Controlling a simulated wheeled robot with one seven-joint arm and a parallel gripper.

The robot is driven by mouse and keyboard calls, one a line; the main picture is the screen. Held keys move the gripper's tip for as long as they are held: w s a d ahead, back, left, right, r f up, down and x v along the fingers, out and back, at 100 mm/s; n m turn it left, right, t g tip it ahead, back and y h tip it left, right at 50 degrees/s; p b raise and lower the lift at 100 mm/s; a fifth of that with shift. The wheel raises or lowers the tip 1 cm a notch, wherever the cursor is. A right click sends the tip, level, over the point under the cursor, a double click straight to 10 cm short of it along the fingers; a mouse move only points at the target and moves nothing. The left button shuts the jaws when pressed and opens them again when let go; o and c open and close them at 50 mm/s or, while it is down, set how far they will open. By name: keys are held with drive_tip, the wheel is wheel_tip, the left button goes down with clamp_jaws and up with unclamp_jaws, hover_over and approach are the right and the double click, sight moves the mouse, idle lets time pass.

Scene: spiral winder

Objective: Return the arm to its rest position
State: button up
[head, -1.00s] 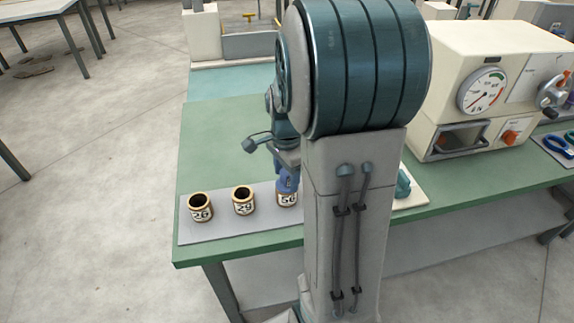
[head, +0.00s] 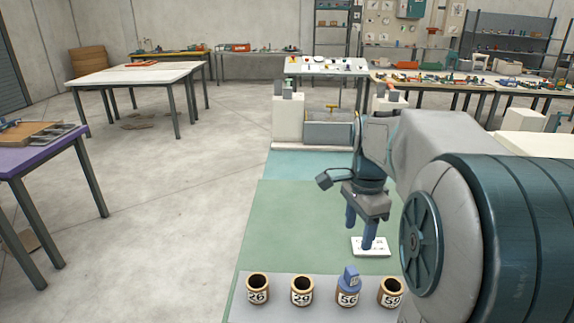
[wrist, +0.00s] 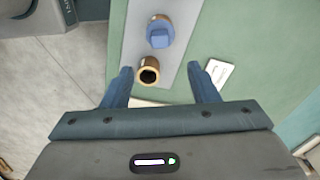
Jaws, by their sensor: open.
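My gripper (head: 360,232) is open and empty, raised above the green bench behind the row of cups in the head view. Its two blue fingers are spread in the wrist view (wrist: 161,68), with nothing between them at their own height. A blue block (head: 349,277) sits in the cup marked 56 (head: 348,298), apart from the fingers. It also shows in the wrist view (wrist: 160,36). My arm covers the right side of the head view.
Open cups marked 26 (head: 257,286), 29 (head: 302,289) and 59 (head: 391,290) stand on the grey strip. A white card (head: 371,252) lies on the green bench (head: 290,225) below my gripper. A purple table (head: 35,150) stands left; the floor between is clear.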

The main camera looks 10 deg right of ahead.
drive_tip(key=s+a+f+n+t, duration=0.3)
drive_tip(key=s+a+f+n, duration=0.2)
drive_tip(key=s+a+n, duration=0.6)
drive_tip(key=s+n, duration=0.1)
drive_tip(key=n, duration=0.5)
drive_tip(key=shift+s+a+f, duration=0.15)
drive_tip(key=shift+a, duration=0.25)
